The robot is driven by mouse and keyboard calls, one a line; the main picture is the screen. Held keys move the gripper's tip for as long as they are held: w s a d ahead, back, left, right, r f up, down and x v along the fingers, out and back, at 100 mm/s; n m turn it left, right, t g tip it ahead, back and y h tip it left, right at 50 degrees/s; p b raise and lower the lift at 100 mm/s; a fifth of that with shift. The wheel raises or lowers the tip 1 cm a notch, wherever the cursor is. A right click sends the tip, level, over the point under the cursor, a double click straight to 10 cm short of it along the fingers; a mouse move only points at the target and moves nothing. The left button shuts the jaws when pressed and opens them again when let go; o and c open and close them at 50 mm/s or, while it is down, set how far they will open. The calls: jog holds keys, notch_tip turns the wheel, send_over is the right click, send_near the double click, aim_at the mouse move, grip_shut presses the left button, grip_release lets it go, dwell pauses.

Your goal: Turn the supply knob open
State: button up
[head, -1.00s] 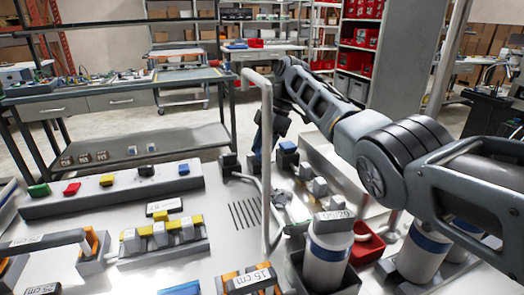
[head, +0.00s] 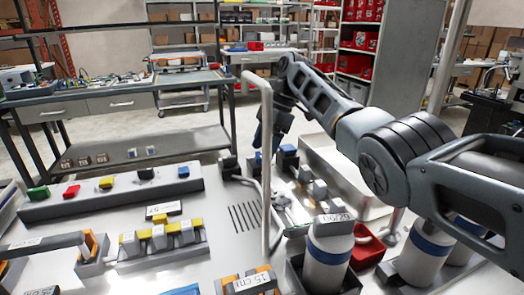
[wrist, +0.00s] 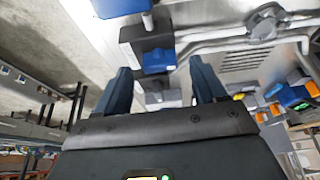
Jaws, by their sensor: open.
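A blue knob or cap on a dark block (head: 288,151) stands at the far edge of the white bench. In the wrist view, a blue piece on a dark block (wrist: 158,60) shows between and beyond my fingers. A second blue-topped part (wrist: 121,7) is at the upper edge there. A grey valve-like fitting (wrist: 266,22) sits on pipes at the upper right. I cannot tell which is the supply knob. My gripper (wrist: 162,72) is open with nothing between its dark blue fingers. In the head view my gripper (head: 262,140) is partly hidden behind the tall pipe, left of the blue-capped block.
A tall bent pipe (head: 266,175) rises from the bench close to my gripper. White bottles (head: 327,262), a red bin (head: 372,247) and a row of coloured switches (head: 115,192) occupy the bench. A slotted drain (head: 245,217) lies on clear bench.

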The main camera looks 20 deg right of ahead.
jog(key=v, duration=0.6)
jog(key=shift+r, duration=0.1)
